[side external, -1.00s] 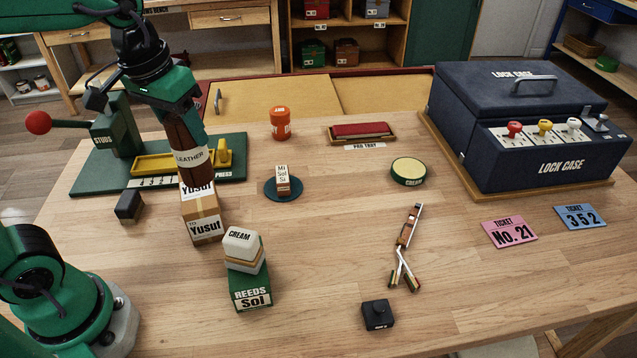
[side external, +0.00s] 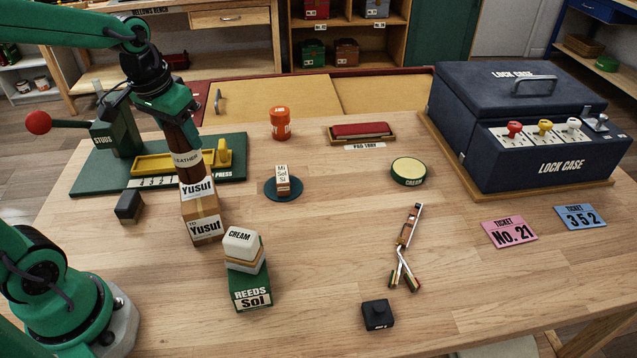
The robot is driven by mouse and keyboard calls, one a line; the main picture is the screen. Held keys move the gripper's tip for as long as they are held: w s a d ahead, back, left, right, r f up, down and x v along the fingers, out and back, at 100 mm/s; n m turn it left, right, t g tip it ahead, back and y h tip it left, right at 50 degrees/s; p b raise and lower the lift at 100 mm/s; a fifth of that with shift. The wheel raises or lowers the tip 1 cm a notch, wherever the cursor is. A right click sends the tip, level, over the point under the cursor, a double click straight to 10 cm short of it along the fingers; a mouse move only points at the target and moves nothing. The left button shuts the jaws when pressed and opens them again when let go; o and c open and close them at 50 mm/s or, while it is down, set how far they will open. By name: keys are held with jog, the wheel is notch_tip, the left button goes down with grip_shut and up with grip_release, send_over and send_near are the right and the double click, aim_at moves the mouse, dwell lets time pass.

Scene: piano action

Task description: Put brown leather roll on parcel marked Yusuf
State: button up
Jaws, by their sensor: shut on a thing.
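The brown leather roll (side external: 191,172), with a white LEATHER band, stands nearly upright in my gripper (side external: 178,122). My gripper is shut on its upper part, and the fingertips are hard to make out. The parcel marked Yusuf (side external: 203,208) is a tan box with white Yusuf labels on its top and front. The roll's lower end is at the back part of the parcel's top. I cannot tell whether it touches the parcel or hangs just above it.
A green press (side external: 90,178) with a yellow tray (side external: 165,163) is behind the parcel. A dark block (side external: 129,207) sits left of it. A cream block (side external: 243,245) on a green reeds box (side external: 250,290) stands at front right. The table's middle is mostly clear.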

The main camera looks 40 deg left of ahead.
jog(key=shift+s+x, duration=0.15)
jog(key=shift+x, duration=0.6)
jog(key=shift+s+x, duration=0.2)
jog(key=shift+x, duration=0.5)
jog(key=shift+f, duration=0.3)
jog(key=o, duration=1)
jog(key=shift+r, duration=0.15)
jog(key=v, duration=1.2)
jog(key=shift+r, duration=0.1)
jog(key=shift+d, duration=0.1)
jog(key=shift+s+d+f+m+t, duration=0.25)
jog(key=shift+s+d+f+t, duration=0.25)
jog(key=shift+s+d+f, duration=0.45)
jog(key=shift+s+d+f+m+t, duration=0.4)
jog(key=shift+s+f, duration=0.35)
jog(key=shift+s, duration=0.4)
jog(key=shift+s+d+f+m+t, duration=0.15)
jog(key=shift+s+d+f+t, duration=0.5)
jog(key=shift+s+f, duration=0.35)
